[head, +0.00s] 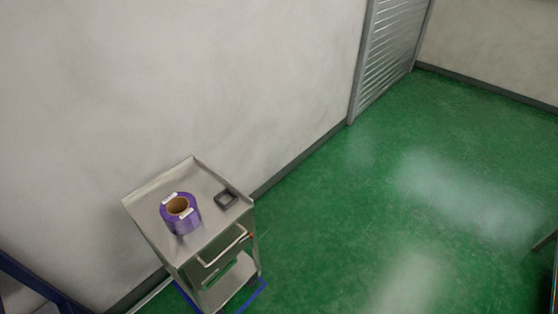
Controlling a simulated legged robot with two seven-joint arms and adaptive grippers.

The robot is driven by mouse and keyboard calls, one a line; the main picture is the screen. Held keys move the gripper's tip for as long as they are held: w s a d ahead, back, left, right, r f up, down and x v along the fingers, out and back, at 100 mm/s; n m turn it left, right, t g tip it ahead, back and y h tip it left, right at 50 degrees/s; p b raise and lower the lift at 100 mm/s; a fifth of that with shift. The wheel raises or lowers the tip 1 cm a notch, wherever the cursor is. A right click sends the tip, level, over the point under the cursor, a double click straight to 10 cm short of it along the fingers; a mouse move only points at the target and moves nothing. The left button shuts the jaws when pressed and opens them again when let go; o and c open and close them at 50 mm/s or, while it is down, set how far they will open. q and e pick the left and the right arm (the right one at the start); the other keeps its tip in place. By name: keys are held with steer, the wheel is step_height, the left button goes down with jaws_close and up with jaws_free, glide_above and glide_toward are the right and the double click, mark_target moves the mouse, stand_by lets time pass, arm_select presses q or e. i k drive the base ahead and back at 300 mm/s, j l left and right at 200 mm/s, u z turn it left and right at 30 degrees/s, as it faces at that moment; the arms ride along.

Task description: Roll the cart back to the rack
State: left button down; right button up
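A small metal cart (208,232) with a grey top tray stands near the wall at the lower left of the head view. A push handle (222,249) sits on its near right side. A purple roll with a brown core (181,213) stands on the tray, and a small dark square holder (226,199) lies beside it. The cart's lower shelf (228,283) shows below. Neither of my grippers is in view. I cannot identify a rack for certain.
Blue marks (252,297) lie on the floor around the cart's base. A blue frame (34,281) stands at the lower left edge. A grey shutter door (390,52) is at the back. The green floor (400,200) right of the cart is largely clear.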

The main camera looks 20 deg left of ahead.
mark_target(228, 214)
steer(key=u, duration=1.35)
